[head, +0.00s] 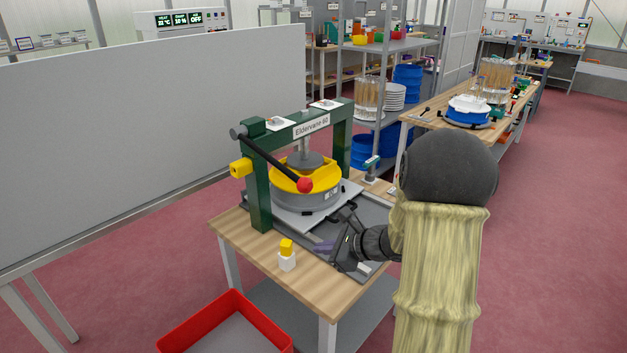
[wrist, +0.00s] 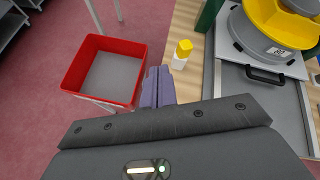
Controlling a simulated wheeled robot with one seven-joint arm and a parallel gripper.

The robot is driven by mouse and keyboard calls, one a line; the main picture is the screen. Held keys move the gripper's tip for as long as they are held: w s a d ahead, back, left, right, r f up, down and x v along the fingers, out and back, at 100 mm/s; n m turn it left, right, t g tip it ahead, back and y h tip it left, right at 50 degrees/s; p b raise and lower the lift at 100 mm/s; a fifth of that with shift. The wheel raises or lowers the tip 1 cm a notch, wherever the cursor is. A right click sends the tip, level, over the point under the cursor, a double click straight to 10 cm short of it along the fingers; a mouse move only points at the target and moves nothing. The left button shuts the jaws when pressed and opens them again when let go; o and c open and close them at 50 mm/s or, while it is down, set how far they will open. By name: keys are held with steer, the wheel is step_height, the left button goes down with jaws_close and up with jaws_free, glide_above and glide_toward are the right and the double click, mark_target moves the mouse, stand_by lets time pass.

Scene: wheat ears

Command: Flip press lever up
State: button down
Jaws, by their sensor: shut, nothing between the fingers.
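In the wrist view the purple fingers (wrist: 158,86) are together and empty, above the table's edge. The drum also shows at the top right of the wrist view (wrist: 262,40); the lever does not.
A small white bottle with a yellow cap (head: 287,258) stands on the wooden table (head: 232,222) near its front edge. A red bin (head: 232,309) is on the floor in front. A grey panel (head: 150,110) stands at left. A grey tray (head: 368,210) lies under the press.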

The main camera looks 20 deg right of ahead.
steer(key=w+d+r+m+t+h+p, duration=0.1)
steer(key=w+d+r+m+t+p, duration=0.1)
steer(key=d+r, duration=0.4)
steer(key=w+r+m+p, duration=0.1)
steer(key=p, duration=0.1)
steer(key=shift+w+m+t+p, duration=0.2)
steer(key=shift+m+t+p, duration=0.1)
steer(key=shift+m+t, duration=0.1)
steer(key=shift+a, duration=0.1)
steer(key=w+a+p, duration=0.4)
steer(key=w+p, duration=0.2)
steer(key=w, duration=0.2)
steer(key=shift+a, duration=0.4)
steer(key=shift+r, duration=0.25)
